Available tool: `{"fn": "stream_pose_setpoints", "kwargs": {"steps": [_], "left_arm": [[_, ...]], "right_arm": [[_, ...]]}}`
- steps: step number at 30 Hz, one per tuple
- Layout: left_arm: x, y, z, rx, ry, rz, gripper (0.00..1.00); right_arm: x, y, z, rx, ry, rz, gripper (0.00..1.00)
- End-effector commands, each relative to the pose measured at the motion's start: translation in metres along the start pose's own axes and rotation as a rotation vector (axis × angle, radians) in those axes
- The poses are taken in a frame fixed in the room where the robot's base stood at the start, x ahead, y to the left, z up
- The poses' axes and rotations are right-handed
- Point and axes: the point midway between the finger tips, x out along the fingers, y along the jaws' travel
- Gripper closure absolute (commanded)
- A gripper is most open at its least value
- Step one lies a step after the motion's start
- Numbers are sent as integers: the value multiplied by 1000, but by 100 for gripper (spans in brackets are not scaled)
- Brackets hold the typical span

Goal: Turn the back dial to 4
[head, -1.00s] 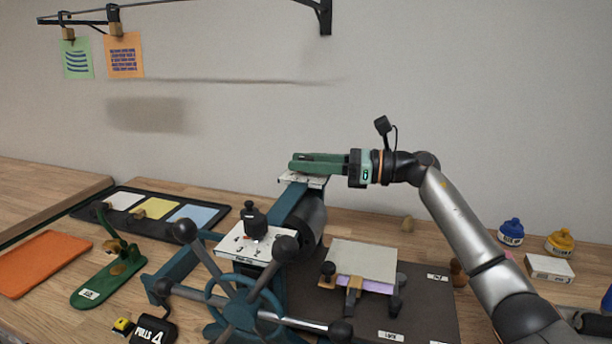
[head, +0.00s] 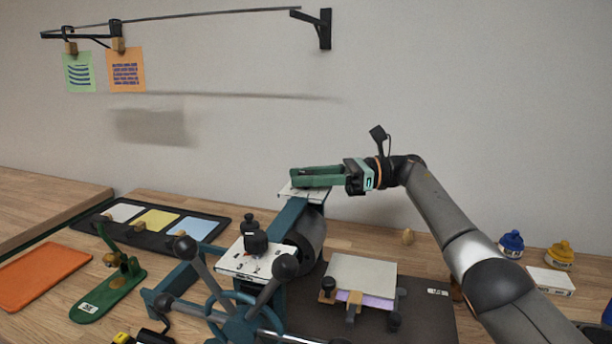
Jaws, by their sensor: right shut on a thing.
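The back dial's white plate (head: 299,192) sits on the far end of the blue press frame. My right gripper (head: 300,178) reaches in from the right over this plate, its green fingers level and pointing left. It is shut on the back dial's knob, which the fingers hide. The plate's markings are too covered to read, so I cannot tell the setting. The front dial, a black knob (head: 256,242) on a white plate with marks (head: 237,262), stands nearer on the same press. My left gripper is out of view.
The press's spoked wheel with black ball ends (head: 286,266) rises in front. A small clamp table (head: 362,279) stands to its right. A green stapler-like tool (head: 108,292), an orange sheet (head: 38,275) and a black tray (head: 148,240) lie left. Ink bottles (head: 511,243) stand right.

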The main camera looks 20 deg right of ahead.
Motion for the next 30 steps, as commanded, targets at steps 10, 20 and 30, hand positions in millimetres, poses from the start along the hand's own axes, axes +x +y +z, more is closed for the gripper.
{"fn": "stream_pose_setpoints", "kwargs": {"steps": [10, 20, 30], "left_arm": [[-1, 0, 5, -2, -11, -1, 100], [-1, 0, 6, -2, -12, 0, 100], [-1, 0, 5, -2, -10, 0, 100]], "right_arm": [[0, 0, -1, 0, 3, 8, 100], [0, 0, -1, 0, 3, 7, 42], [0, 0, -1, 0, 1, 5, 33]]}}
